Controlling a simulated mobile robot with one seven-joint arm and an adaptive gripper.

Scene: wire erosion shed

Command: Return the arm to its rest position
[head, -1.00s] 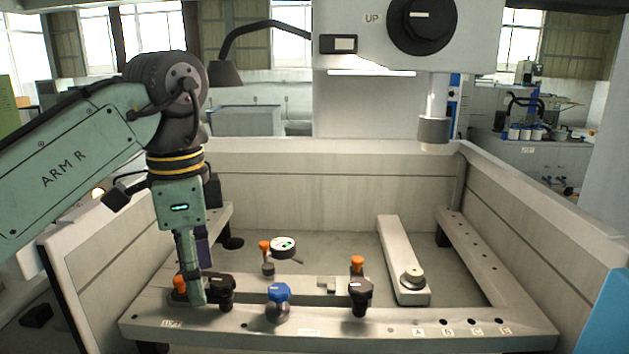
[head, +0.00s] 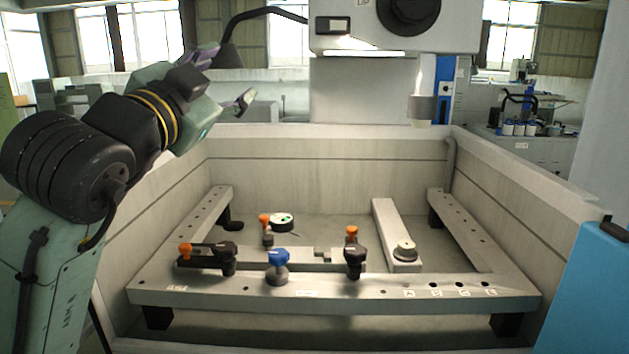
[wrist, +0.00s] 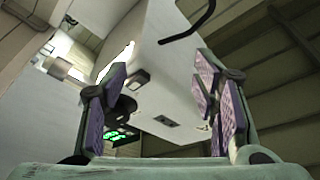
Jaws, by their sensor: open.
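My arm is folded up at the left of the head view, with its wrist raised above the tank's left wall. My gripper (head: 222,80) points up and away to the right, its purple-padded fingers spread apart. In the wrist view my gripper (wrist: 165,105) shows both fingers wide apart with nothing between them. Beyond the fingers the wrist view shows the white machine head (wrist: 175,75) and the roof. The gripper is clear of the fixtures on the frame.
The open tank (head: 310,145) holds a metal frame (head: 330,292) with a blue knob (head: 278,258), a black clamp knob (head: 355,256) and another black knob (head: 228,252). A dial gauge (head: 282,219) lies behind. The machine head (head: 450,35) hangs above. A lamp (head: 228,57) stands near my gripper.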

